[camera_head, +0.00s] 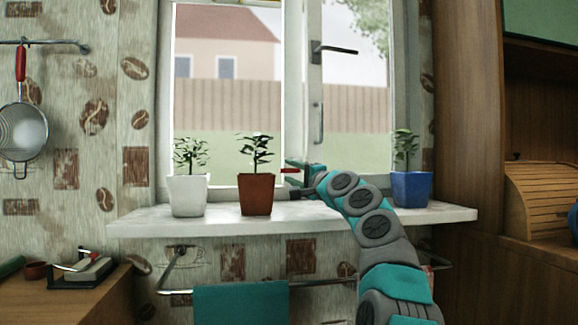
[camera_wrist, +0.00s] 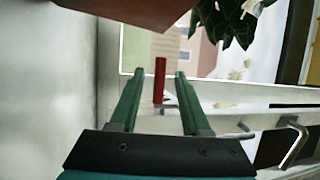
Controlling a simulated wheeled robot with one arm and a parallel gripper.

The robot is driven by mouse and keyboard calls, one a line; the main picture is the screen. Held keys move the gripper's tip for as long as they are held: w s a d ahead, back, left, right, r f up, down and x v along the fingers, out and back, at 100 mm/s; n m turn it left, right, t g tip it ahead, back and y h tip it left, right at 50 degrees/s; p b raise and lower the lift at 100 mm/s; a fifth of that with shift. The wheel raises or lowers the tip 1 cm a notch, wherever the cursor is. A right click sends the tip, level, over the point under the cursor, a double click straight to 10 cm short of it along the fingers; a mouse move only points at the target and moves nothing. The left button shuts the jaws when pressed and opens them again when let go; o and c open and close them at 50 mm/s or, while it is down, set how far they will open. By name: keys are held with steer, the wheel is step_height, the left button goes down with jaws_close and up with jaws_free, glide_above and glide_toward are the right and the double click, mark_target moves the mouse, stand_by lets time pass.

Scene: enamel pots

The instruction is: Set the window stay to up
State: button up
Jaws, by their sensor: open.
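The window stay shows as a small red grip (camera_head: 290,170) low on the window frame, just right of the brown pot; it lies about level in the head view. In the wrist view the red grip (camera_wrist: 160,78) stands between the two green fingers, with gaps on both sides. My gripper (camera_head: 294,172) reaches in from the right at the stay. Its fingers are open around the grip (camera_wrist: 159,76) and hold nothing. The stay's metal part is mostly hidden in the head view by my gripper.
A brown pot (camera_head: 256,195) with a plant stands close left of my gripper, and its side shows in the wrist view (camera_wrist: 140,10). A white pot (camera_head: 187,196) and a blue pot (camera_head: 411,189) stand on the sill (camera_head: 330,217). A black window handle (camera_head: 330,49) is higher up.

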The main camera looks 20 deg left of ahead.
steer(key=shift+w+a+r+p, duration=0.1)
steer(key=shift+w+a+p, duration=0.3)
steer(key=shift+a, duration=0.15)
jaws_close()
stand_by(1.3)
